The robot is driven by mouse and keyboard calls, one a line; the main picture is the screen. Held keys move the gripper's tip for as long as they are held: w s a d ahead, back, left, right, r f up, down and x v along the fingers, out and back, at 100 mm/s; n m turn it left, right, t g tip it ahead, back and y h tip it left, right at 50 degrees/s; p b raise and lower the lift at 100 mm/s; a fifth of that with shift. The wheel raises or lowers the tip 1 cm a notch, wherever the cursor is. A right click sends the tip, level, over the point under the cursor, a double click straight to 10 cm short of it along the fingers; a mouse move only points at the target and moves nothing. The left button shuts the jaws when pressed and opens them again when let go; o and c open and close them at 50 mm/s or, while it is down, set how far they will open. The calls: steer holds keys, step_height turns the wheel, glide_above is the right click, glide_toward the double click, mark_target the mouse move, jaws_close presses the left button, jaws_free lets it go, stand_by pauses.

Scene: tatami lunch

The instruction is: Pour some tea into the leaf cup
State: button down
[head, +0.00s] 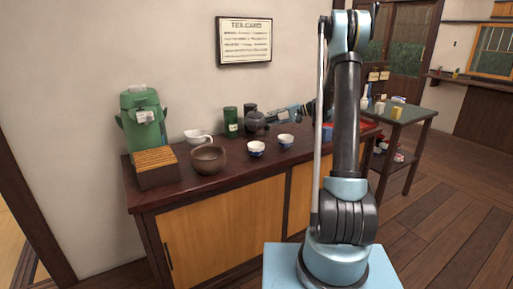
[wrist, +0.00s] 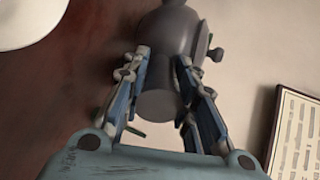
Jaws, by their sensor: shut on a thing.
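My gripper (wrist: 162,60) is shut on the side handle of a dark grey teapot (wrist: 172,28); the fingers lie on both sides of the handle. In the head view the teapot (head: 252,121) is at the back of the counter, with my gripper (head: 268,119) reaching it from the right. I cannot tell whether its base touches the counter. Two small white cups with blue marks, the left cup (head: 256,149) and the right cup (head: 286,141), stand upright nearer the front. Their patterns are too small to tell which has a leaf. Their insides are not clear.
A green canister (head: 230,120) stands close left of the teapot. A white spouted bowl (head: 197,136), a brown bowl (head: 208,160) and a green dispenser (head: 143,115) are farther left. The wall is close behind.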

steer(key=f, duration=0.4)
steer(key=shift+s+f, duration=0.25)
steer(key=shift+s, duration=0.05)
steer(key=shift+s+d+r+n+t+y, duration=0.1)
steer(key=shift+s+r+n+t+y, duration=0.2)
steer(key=shift+s+r+n+t, duration=0.55)
steer(key=shift+s+r+n+g, duration=0.25)
steer(key=shift+n+t, duration=0.4)
steer(key=shift+n, duration=0.3)
steer(key=s+r, duration=0.1)
steer(key=s+r+p, duration=0.1)
steer(key=s, duration=0.1)
steer(key=shift+s+r, duration=0.15)
steer(key=shift+s+r, duration=0.15)
steer(key=shift+s, duration=0.05)
steer(key=shift+d+r+n+y+p, duration=0.1)
steer(key=shift+r+n+y+p, duration=0.25)
steer(key=shift+p, duration=0.2)
steer(key=shift+w+r, duration=0.2)
